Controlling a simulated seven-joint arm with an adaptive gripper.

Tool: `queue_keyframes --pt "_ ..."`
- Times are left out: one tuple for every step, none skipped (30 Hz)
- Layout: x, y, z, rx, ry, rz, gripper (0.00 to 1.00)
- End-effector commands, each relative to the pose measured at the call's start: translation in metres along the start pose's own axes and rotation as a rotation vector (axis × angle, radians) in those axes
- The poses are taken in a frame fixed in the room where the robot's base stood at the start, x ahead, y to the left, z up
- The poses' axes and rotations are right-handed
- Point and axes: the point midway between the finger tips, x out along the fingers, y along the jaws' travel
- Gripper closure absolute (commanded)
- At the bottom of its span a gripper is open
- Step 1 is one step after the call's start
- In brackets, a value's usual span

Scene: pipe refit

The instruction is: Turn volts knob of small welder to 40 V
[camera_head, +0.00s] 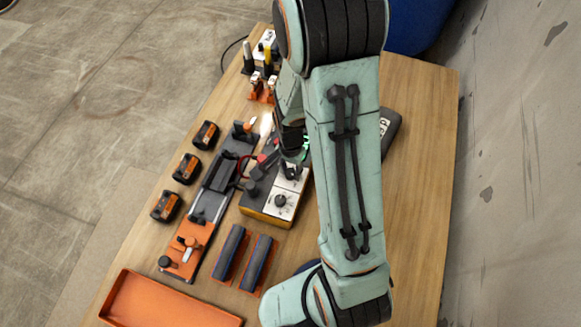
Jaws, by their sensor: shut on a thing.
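The small welder (267,213) stands on the wooden table, with a pale top panel and a yellow lower side. One black knob (280,201) with a dial shows at the near end of the panel. My gripper (291,167) points down at the far end of the panel and is shut on a knob there. The fingers and my arm mostly hide that knob, and I cannot read its dial or labels. A display with green light shows partly behind the gripper.
An orange and black clamping fixture (214,188) lies left of the welder. Several black and orange blocks (187,168) stand farther left. Two dark bars (258,263) and an orange tray (165,304) are nearer. The table's right side (425,170) is mostly bare, beside a wall.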

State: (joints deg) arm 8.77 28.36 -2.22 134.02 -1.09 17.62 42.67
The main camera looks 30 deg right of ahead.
Motion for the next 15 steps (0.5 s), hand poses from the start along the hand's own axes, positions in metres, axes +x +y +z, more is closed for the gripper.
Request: queue_keyframes --pt "0.0002 0.0003 0.0003 0.026 -0.001 0.001 1.00" --pt "0.0002 0.0003 0.0003 0.040 -0.001 0.001 1.00" --pt "0.0002 0.0003 0.0003 0.059 -0.001 0.001 1.00" --pt "0.0002 0.0003 0.0003 0.071 -0.001 0.001 1.00" --pt "0.0002 0.0004 0.0004 0.083 -0.001 0.001 1.00" --pt "0.0002 0.0004 0.0004 0.096 -0.001 0.001 1.00" --pt "0.0002 0.0004 0.0004 0.105 -0.001 0.001 1.00" --pt "0.0002 0.0004 0.0004 0.114 -0.001 0.001 1.00" --pt "0.0002 0.0004 0.0004 0.122 -0.001 0.001 1.00" --pt "0.0002 0.0004 0.0004 0.128 -0.001 0.001 1.00" --pt "0.0002 0.0004 0.0004 0.133 -0.001 0.001 1.00" --pt "0.0002 0.0004 0.0004 0.138 -0.001 0.001 1.00" --pt "0.0002 0.0004 0.0004 0.142 -0.001 0.001 1.00" --pt "0.0002 0.0004 0.0004 0.144 -0.001 0.001 1.00" --pt "0.0002 0.0004 0.0004 0.146 -0.001 0.001 1.00"
